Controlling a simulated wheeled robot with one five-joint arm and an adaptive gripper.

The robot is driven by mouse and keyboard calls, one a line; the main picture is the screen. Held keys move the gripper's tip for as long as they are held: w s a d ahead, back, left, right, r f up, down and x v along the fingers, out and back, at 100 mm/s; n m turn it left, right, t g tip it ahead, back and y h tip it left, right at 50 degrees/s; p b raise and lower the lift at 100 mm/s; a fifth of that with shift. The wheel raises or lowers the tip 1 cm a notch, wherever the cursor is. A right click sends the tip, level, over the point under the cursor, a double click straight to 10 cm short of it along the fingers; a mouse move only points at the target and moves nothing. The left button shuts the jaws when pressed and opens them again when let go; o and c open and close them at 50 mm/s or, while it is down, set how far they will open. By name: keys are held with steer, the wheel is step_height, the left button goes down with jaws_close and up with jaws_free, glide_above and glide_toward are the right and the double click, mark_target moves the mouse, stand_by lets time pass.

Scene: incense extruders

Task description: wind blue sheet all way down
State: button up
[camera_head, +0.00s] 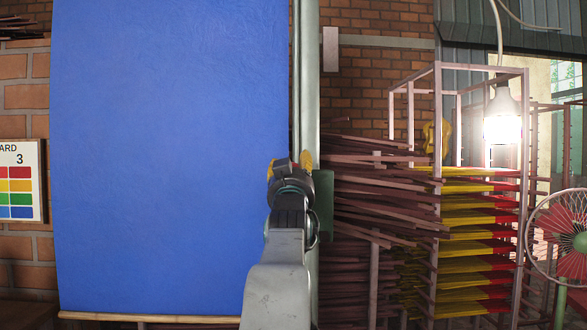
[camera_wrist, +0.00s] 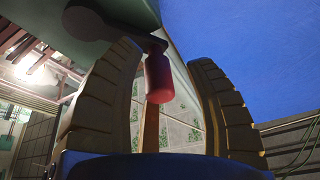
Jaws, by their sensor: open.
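The blue sheet (camera_head: 170,150) hangs flat against the brick wall, with a pale wooden bar (camera_head: 150,318) along its bottom edge. It also shows at the right of the wrist view (camera_wrist: 255,50). My gripper (camera_head: 292,160) is raised in front of the pale green post just right of the sheet. In the wrist view my gripper (camera_wrist: 165,55) is open. A red crank handle (camera_wrist: 157,80) on a grey crank arm (camera_wrist: 100,22) lies between its yellow fingers, with gaps visible at the sides. The crank is hidden behind my gripper in the head view.
The post (camera_head: 307,70) stands close behind my gripper. Right of it are stacked dark sticks (camera_head: 385,185), a metal rack (camera_head: 437,110), a lit bulb (camera_head: 502,128) and a fan (camera_head: 565,235). A colour chart (camera_head: 18,180) hangs at the left.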

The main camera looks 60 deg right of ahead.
steer(key=shift+o, duration=0.3)
steer(key=shift+r, duration=0.15)
jaws_close()
